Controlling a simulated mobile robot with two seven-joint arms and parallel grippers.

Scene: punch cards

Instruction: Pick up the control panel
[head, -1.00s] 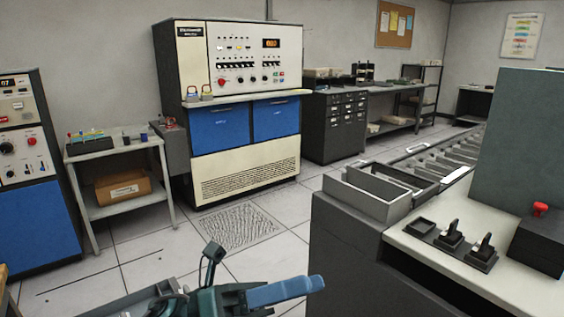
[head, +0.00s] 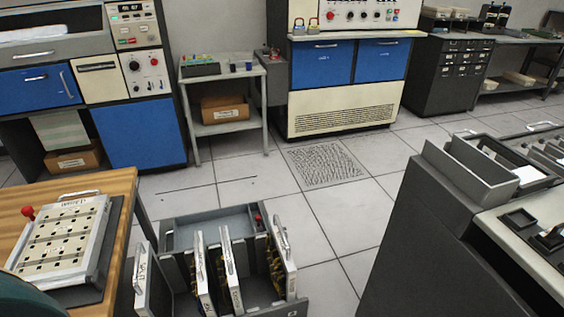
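No gripper shows in the head view. Several upright panels with pale frames, handles and labels stand in a dark grey open rack (head: 213,222) at the bottom middle. Among them are a left panel (head: 143,285), a middle panel (head: 230,270) and a right panel (head: 283,258); coloured wiring shows beside the right one. I cannot tell which of these is the control panel. A flat, pale, framed board (head: 62,238) with a handle and rows of dark marks lies on a wooden table (head: 118,184) at the left. The rack's lower part is cut off.
A dark grey cabinet (head: 425,250) with a pale top stands at the right. Blue-fronted machines (head: 140,130) and a small grey side table (head: 232,130) line the back. Tiled floor (head: 330,225) is clear between the rack and the cabinet.

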